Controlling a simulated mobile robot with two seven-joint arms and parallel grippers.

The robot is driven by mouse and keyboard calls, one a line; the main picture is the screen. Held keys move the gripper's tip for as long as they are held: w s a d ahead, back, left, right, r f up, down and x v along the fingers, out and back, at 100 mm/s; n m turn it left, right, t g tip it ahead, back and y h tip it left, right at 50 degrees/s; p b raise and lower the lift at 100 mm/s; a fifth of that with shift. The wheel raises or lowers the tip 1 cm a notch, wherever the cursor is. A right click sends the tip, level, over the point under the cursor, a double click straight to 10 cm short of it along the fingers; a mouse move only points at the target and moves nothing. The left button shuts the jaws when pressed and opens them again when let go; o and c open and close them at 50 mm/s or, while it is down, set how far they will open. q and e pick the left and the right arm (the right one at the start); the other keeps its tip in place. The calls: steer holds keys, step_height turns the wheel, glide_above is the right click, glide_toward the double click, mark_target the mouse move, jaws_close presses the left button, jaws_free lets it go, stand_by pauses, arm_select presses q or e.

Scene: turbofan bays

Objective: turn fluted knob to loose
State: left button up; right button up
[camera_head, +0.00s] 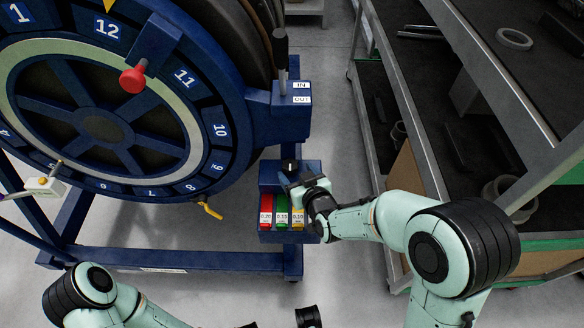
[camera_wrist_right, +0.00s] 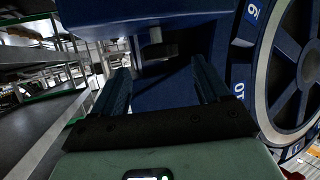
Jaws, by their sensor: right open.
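The dark knob (camera_head: 290,166) stands on top of the blue box (camera_head: 270,182) below the large dial, in the head view. The dark knob (camera_wrist_right: 158,47) also shows in the right wrist view, beyond the fingertips and between their lines; its flutes are too small to make out. My right gripper (camera_head: 301,184) is at the box, close to the knob and just in front of it. In the right wrist view its two fingers (camera_wrist_right: 163,75) are spread apart with nothing between them. No marking for loose is readable. My left gripper is not clearly visible; only part of that arm shows at lower left.
Red, green and yellow labelled bins (camera_head: 282,213) sit at the box front under my right gripper. A blue dial wheel (camera_head: 105,125) with a red knob (camera_head: 132,79) fills the left. A lever (camera_head: 281,50) rises by the IN/OUT labels. A metal shelf (camera_head: 480,110) stands right.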

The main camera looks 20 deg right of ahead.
mark_target(291, 165)
arm_select(q)
steer(key=shift+w+a+f+b, duration=0.15)
steer(key=shift+w+f+b, duration=0.25)
steer(key=shift+w+f, duration=0.15)
arm_select(e)
steer(key=shift+x, duration=2.2)
steer(key=shift+c, duration=0.3)
